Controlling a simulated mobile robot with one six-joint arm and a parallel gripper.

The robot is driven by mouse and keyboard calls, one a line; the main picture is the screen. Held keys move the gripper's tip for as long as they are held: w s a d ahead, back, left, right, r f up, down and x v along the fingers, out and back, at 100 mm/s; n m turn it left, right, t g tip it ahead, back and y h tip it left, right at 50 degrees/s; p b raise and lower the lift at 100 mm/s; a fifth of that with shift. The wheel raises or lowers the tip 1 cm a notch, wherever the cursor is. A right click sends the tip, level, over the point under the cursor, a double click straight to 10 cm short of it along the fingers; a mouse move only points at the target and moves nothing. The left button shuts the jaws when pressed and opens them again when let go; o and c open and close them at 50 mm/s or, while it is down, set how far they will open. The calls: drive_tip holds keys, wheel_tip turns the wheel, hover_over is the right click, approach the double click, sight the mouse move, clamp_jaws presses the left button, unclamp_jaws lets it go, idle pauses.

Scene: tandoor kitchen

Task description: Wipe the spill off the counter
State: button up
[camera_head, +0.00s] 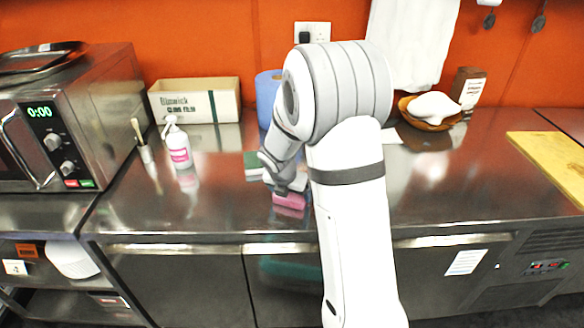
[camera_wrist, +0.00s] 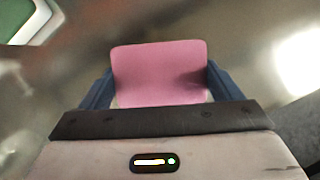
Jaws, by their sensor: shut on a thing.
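My gripper (camera_wrist: 160,90) is shut on a pink sponge (camera_wrist: 160,70), with a dark finger on each side of it. In the head view the pink sponge (camera_head: 289,200) is at or just above the steel counter (camera_head: 230,215), near its front edge; I cannot tell whether it touches. My arm hides part of the counter behind it. I cannot make out a clear spill; the steel shows glossy reflections and brownish patches.
A green and white item (camera_head: 252,165) lies just behind my gripper. A pink-labelled spray bottle (camera_head: 178,145), a brush (camera_head: 143,143) and a cardboard box (camera_head: 195,101) stand to the left. A blue roll (camera_head: 267,95) stands behind. A wooden bowl (camera_head: 430,118) and a cutting board (camera_head: 553,160) are right.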

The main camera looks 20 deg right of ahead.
wheel_tip(320, 180, up, 2)
drive_tip(key=shift+a+r+p, duration=0.1)
drive_tip(key=shift+r+p, duration=0.1)
drive_tip(key=shift+p, duration=0.15)
wheel_tip(320, 180, up, 6)
drive_tip(key=p, duration=0.5)
drive_tip(key=shift+f+p, duration=0.25)
drive_tip(key=shift+p, duration=0.15)
